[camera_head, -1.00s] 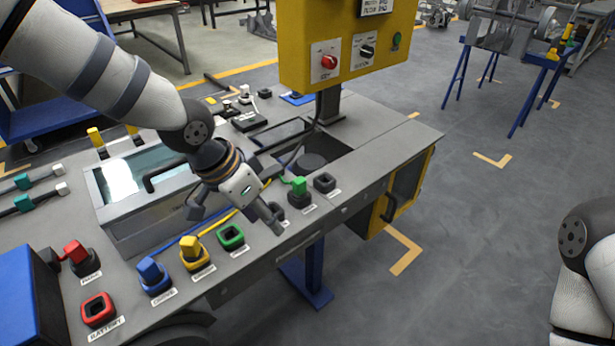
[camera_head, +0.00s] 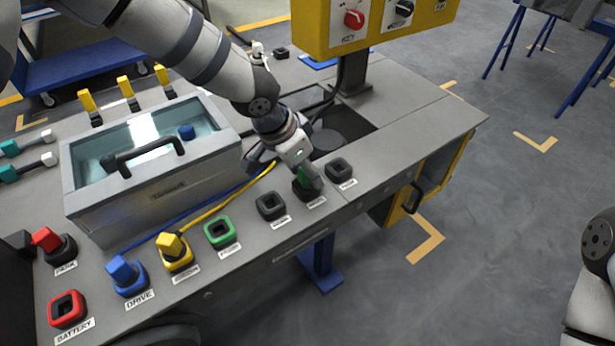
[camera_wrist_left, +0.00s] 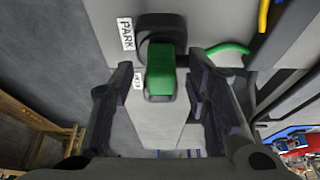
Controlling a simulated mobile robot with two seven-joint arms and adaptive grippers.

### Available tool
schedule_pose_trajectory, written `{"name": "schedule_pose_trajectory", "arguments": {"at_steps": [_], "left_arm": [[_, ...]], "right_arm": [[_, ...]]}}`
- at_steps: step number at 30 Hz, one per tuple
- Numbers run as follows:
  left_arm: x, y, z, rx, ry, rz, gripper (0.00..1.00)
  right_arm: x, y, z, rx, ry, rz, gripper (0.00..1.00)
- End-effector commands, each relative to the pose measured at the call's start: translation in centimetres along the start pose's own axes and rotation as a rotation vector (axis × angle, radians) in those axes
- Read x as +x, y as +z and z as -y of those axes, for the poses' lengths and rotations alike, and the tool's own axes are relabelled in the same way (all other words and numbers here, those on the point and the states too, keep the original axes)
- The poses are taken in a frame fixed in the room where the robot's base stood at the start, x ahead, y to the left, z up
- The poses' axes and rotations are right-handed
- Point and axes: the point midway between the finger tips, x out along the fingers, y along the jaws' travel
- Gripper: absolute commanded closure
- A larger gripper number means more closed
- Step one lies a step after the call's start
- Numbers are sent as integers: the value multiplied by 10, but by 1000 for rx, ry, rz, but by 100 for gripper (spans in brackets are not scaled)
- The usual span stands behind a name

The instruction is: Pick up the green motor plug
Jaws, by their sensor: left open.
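The green motor plug (camera_wrist_left: 161,72) stands in a black socket beside a label reading PARK, with a green cable running off to the right in the left wrist view. In the head view only a sliver of the plug (camera_head: 304,176) shows, mostly hidden by my gripper. My left gripper (camera_head: 290,174) is over that socket, pointing down. In the left wrist view its two open fingers (camera_wrist_left: 161,80) lie on either side of the plug, with a visible gap on each side. An empty green-rimmed socket (camera_head: 222,233) sits further left on the bench. My right gripper is out of view.
Empty black sockets (camera_head: 271,206) and (camera_head: 339,172) flank the plug's socket. Yellow (camera_head: 173,248), blue (camera_head: 125,272) and red (camera_head: 47,240) plugs stand to the left. A lidded case (camera_head: 150,180) and a yellow control box (camera_head: 380,20) are behind.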

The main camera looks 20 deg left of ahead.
Motion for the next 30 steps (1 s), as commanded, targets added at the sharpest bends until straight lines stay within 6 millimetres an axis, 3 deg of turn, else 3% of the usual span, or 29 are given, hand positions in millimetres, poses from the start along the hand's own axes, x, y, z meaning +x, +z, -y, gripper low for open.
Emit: {"name": "schedule_pose_trajectory", "arguments": {"at_steps": [6,8,12,23,26,30], "left_arm": [[1,-1,0,0,-1,-2,57],[1,-1,0,1,-1,-2,68],[1,-1,0,0,-1,-2,100],[-2,-2,0,0,-2,-3,100],[-11,-6,1,0,-4,-5,100],[-45,-14,-3,5,-6,-7,100]], "right_arm": [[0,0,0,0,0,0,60],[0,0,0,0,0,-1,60],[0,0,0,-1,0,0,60],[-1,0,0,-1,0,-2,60],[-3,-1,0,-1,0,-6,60],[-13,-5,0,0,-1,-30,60]]}}
